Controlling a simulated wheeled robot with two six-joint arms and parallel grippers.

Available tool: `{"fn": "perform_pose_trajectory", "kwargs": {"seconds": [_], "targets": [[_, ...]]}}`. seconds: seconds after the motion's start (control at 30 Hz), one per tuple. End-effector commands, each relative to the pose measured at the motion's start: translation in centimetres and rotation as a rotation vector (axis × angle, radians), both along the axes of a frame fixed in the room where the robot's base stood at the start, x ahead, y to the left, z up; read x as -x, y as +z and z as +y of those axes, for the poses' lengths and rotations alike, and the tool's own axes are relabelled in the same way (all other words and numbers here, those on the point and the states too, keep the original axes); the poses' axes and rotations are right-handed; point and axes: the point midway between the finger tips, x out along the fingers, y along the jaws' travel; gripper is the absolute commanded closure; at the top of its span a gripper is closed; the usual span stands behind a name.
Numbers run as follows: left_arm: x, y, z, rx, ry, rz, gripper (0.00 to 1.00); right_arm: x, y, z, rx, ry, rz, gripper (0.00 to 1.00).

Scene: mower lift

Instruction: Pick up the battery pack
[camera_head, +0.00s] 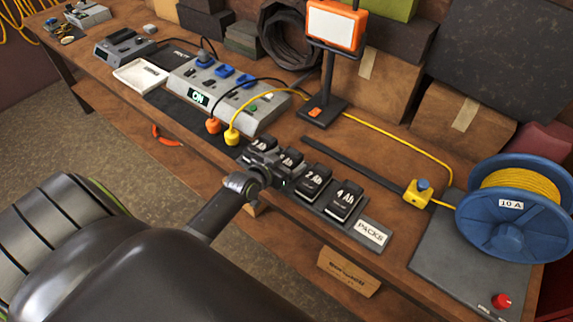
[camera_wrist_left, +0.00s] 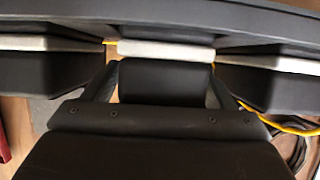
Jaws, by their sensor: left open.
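Several black battery packs stand in a row on a dark tray labelled PACKS (camera_head: 372,231) near the bench's front edge. The right-hand pack reads 4 Ah (camera_head: 345,201); the one beside it reads 2 Ah (camera_head: 313,180). My left gripper (camera_head: 272,168) is at the left half of the row and partly covers the packs there. In the left wrist view its fingers (camera_wrist_left: 165,75) are open, one on either side of a dark block with a pale strip (camera_wrist_left: 165,49), apparently a pack. Contact cannot be told. My right gripper is not in view.
A grey charging station (camera_head: 215,90) with an ON display and cables stands left behind the packs. A lamp (camera_head: 325,110), a yellow cord and a blue cable reel (camera_head: 515,205) stand behind and right.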

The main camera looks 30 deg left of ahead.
Motion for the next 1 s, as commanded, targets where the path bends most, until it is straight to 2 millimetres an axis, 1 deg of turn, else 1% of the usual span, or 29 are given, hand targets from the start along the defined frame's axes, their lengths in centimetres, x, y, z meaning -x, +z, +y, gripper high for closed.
{"fn": "perform_pose_trajectory", "kwargs": {"seconds": [0.27, 0.73, 0.77, 1.0], "targets": [[-0.17, -0.11, -0.01, 0.000, 0.000, 0.000, 0.22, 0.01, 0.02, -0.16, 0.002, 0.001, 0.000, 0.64], [-0.15, -0.09, -0.01, 0.000, 0.000, 0.000, 0.83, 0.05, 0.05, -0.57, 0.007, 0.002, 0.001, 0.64], [-0.22, 0.07, -0.03, 0.000, 0.000, -0.004, 0.85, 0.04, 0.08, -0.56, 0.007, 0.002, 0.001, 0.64], [-0.23, 0.25, -0.03, -0.001, 0.000, -0.005, 0.85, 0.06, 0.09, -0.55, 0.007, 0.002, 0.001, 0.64]]}}
